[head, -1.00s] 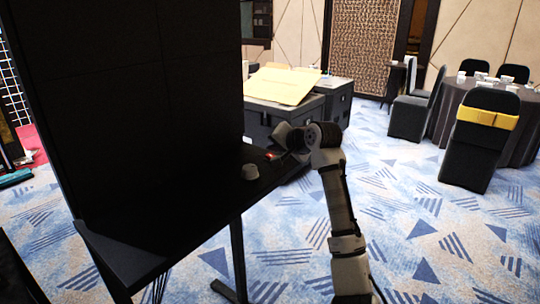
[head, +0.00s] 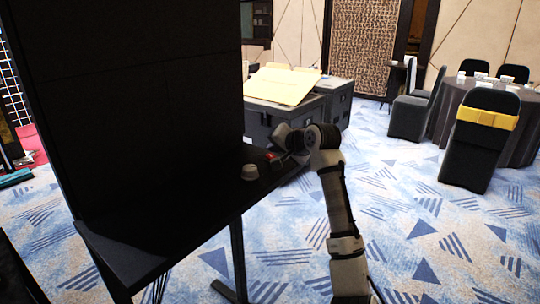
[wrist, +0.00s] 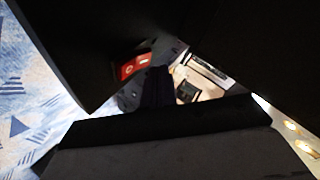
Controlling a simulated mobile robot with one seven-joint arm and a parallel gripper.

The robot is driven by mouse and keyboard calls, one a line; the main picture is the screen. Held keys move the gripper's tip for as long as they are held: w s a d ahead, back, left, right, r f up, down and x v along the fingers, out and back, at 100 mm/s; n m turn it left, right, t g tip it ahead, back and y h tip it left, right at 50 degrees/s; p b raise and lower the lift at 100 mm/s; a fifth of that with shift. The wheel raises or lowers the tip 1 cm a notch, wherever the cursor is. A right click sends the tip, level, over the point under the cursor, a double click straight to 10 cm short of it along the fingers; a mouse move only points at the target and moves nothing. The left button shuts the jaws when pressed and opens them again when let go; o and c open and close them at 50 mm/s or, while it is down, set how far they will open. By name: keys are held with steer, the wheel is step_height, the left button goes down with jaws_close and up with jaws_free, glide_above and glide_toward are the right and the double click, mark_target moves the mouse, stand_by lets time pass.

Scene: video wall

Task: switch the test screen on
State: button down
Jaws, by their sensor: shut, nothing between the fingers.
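The tall black screen panel (head: 140,90) is dark, with a black shelf (head: 190,215) in front of it. A red rocker switch with white marks (wrist: 133,66) shows in the wrist view, on a dark surface. A small red spot, likely the same switch, shows in the head view (head: 270,156) near the far end of the shelf. My gripper (head: 283,150) is at that end, close beside the red spot. In the wrist view its dark fingers (wrist: 156,88) are shut and empty, just right of the switch. I cannot tell whether they touch it.
A small pale cup-like object (head: 250,172) stands on the shelf, left of my gripper. Dark cases (head: 338,100) with a tan board (head: 283,85) on top stand behind. A round table (head: 470,115) with chairs is at the right. The patterned carpet between is open.

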steer(key=shift+a+f, duration=0.1)
steer(key=shift+f, duration=0.15)
steer(key=shift+w+a+f, duration=0.1)
steer(key=shift+f, duration=0.25)
stand_by(0.7)
stand_by(0.3)
steer(key=shift+d+r+p, duration=0.2)
steer(key=shift+r+p, duration=0.55)
steer(key=shift+p, duration=0.15)
steer(key=r+p, duration=0.1)
steer(key=d+r+p, duration=0.1)
steer(key=r, duration=0.1)
steer(key=s+r+p, duration=0.1)
steer(key=p, duration=0.1)
steer(key=shift+s+d+r, duration=0.1)
steer(key=shift+d+r, duration=0.05)
steer(key=shift+r, duration=0.25)
